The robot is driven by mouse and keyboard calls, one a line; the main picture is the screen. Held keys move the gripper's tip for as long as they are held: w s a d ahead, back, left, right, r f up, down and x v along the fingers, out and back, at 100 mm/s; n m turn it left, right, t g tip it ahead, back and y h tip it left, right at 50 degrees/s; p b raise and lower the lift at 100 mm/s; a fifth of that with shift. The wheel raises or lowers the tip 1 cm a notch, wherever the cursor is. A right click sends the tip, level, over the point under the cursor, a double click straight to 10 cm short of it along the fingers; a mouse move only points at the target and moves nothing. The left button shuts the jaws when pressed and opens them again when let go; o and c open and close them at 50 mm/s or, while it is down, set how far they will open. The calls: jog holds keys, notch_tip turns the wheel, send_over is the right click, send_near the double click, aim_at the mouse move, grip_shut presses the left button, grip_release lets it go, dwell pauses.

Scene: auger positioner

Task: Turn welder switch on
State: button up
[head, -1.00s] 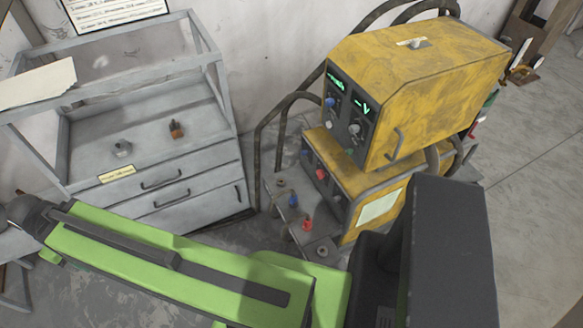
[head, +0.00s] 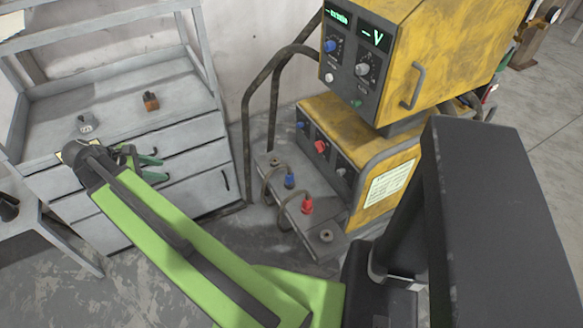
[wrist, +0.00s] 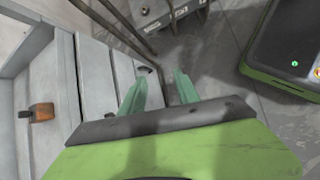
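The yellow welder (head: 452,65) stands at the right of the head view as two stacked units. Its upper front panel has two lit green displays (head: 358,30), a blue knob (head: 330,46), a grey knob (head: 362,70) and a small green button (head: 355,103). The lower unit (head: 352,125) has a blue knob (head: 300,126), a red switch-like knob (head: 320,147) and a grey knob (head: 342,173). My gripper (head: 140,162) is left of the welder, in front of the grey drawers. In the wrist view its green fingers (wrist: 160,90) are apart, with nothing between them.
A grey drawer cabinet (head: 180,165) stands at the left, with small items on top, including an orange-brown block (head: 151,101). Dark bent pipes (head: 250,115) rise beside the welder. Blue (head: 289,180) and red (head: 307,204) connectors sit on its low front ledge. Bare floor lies in front.

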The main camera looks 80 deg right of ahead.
jog(key=s+d+f+n+g+h+b, duration=0.1)
jog(key=s+d+f+g+b, duration=0.1)
jog(key=s+d+f+b, duration=0.3)
jog(key=s+d+f+n+g+b, duration=0.1)
jog(key=s+d+f+b, duration=0.15)
jog(key=d, duration=0.35)
jog(key=n+g+b, duration=0.5)
jog(key=g+b, duration=0.4)
jog(key=b, duration=1.2)
send_near(320, 146)
jog(key=d+x, duration=0.1)
jog(key=x, duration=0.6)
jog(key=shift+w, duration=0.2)
jog(key=shift+c, duration=0.4)
grip_shut()
